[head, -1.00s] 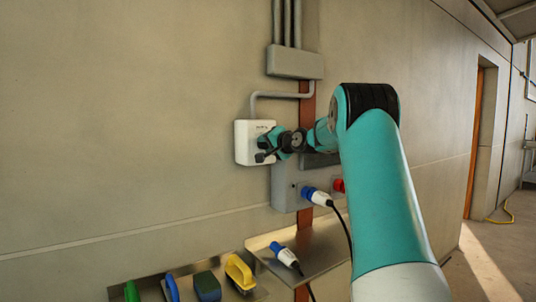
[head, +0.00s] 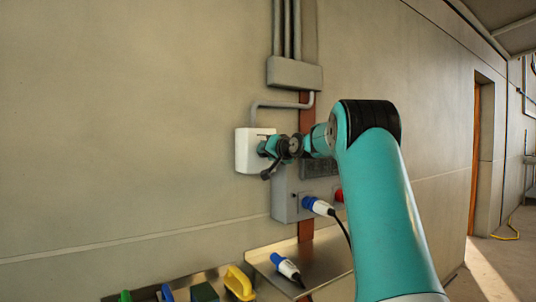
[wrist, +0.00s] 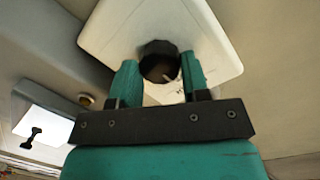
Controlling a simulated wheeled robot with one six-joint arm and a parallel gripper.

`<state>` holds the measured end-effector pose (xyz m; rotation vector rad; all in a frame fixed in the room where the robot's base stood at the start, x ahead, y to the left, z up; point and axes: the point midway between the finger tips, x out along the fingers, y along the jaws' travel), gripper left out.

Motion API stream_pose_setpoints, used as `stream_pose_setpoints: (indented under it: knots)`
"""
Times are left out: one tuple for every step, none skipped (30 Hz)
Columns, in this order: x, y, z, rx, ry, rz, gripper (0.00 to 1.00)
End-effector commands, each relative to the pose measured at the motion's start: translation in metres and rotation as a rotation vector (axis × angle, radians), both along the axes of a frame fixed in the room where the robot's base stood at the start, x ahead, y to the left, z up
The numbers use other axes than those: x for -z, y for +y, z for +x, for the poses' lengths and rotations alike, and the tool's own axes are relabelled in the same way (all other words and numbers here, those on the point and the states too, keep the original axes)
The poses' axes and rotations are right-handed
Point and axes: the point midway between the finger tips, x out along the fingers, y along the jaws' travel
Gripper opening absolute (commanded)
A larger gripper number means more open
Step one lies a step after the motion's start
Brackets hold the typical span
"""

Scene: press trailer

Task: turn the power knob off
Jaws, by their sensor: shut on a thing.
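The power knob (wrist: 158,62) is a dark round knob on the front of a white wall box (wrist: 120,22). It sits between the two teal fingers of my gripper (wrist: 159,72) in the wrist view. The gripper is shut on the knob, with one finger at each side. In the head view the white box (head: 249,157) is on the wall, left of my gripper (head: 263,148). The knob is hidden there behind the gripper. A small pale mark shows on the knob's face, but its setting cannot be read.
A grey socket box (head: 284,203) with a blue plug (head: 318,206) and cable is below right of the gripper. A metal shelf (head: 322,262) holds a loose blue-and-white plug (head: 285,267). A yellow-handled tool (head: 239,283) and other tools lie lower left.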

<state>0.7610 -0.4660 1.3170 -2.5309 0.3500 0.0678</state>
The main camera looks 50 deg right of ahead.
Motion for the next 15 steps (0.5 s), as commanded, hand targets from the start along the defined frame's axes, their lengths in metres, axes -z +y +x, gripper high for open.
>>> stream_pose_setpoints:
  knots:
    - [0.0022, -0.0007, -0.0003, 0.001, 0.005, 0.001, 0.19]
    - [0.0022, -0.0008, -0.0004, 0.001, 0.005, 0.001, 0.19]
    - [0.0022, -0.0007, -0.0003, 0.001, 0.005, 0.001, 0.19]
    - [0.0022, -0.0008, -0.0003, 0.001, 0.005, 0.001, 0.19]
    - [0.0022, -0.0008, -0.0003, 0.001, 0.005, 0.002, 0.19]
    - [0.0023, -0.0007, -0.0003, 0.001, 0.005, 0.002, 0.19]
    - [0.0022, -0.0008, -0.0003, 0.001, 0.005, 0.002, 0.45]
    - [0.0022, -0.0007, -0.0002, 0.001, 0.005, 0.002, 0.52]
    - [0.0020, -0.0007, -0.0003, 0.001, 0.005, 0.002, 0.61]
    - [0.0019, -0.0006, -0.0003, 0.001, 0.004, 0.002, 0.68]
    - [0.0017, -0.0005, -0.0002, 0.001, 0.004, 0.002, 0.68]
    - [0.0015, -0.0004, -0.0002, 0.000, 0.003, 0.002, 0.68]
    - [0.0013, -0.0003, -0.0001, 0.001, 0.002, 0.002, 0.68]
    - [0.0012, -0.0003, -0.0001, 0.001, 0.002, 0.002, 0.68]
    - [0.0011, -0.0001, -0.0001, 0.001, 0.002, 0.002, 0.68]
